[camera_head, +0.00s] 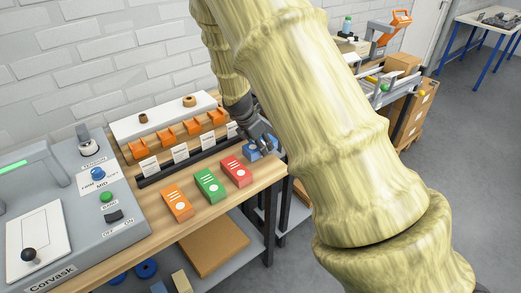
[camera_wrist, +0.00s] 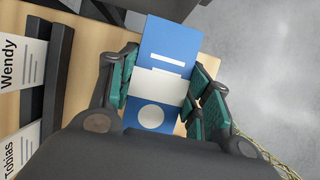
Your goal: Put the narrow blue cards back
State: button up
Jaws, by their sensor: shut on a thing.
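The blue cards (camera_head: 251,151) are at the right end of the wooden table, partly hidden behind my gripper (camera_head: 262,140) in the head view. In the wrist view the blue cards (camera_wrist: 172,42) have a white bar, a white band and a white circle. My gripper (camera_wrist: 166,83) is shut on them, with teal finger pads on both long sides. Whether they touch the table or hang just above it, I cannot tell. Orange cards (camera_head: 176,203), green cards (camera_head: 209,186) and red cards (camera_head: 237,171) lie in a row to their left.
Behind the cards runs a dark rail (camera_head: 178,168) with white name labels; "Wendy" (camera_wrist: 10,64) and "Tobias" (camera_wrist: 22,145) show in the wrist view. Orange holders (camera_head: 192,128) stand behind it. A grey machine (camera_head: 70,205) fills the left. The table's edge is close on the right.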

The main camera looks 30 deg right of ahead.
jog(key=shift+f+p, duration=0.45)
jog(key=shift+f, duration=1.3)
jog(key=shift+f, duration=0.1)
jog(key=o, duration=1.2)
jog(key=shift+b+v, duration=0.95)
jog(key=shift+v, duration=5.15)
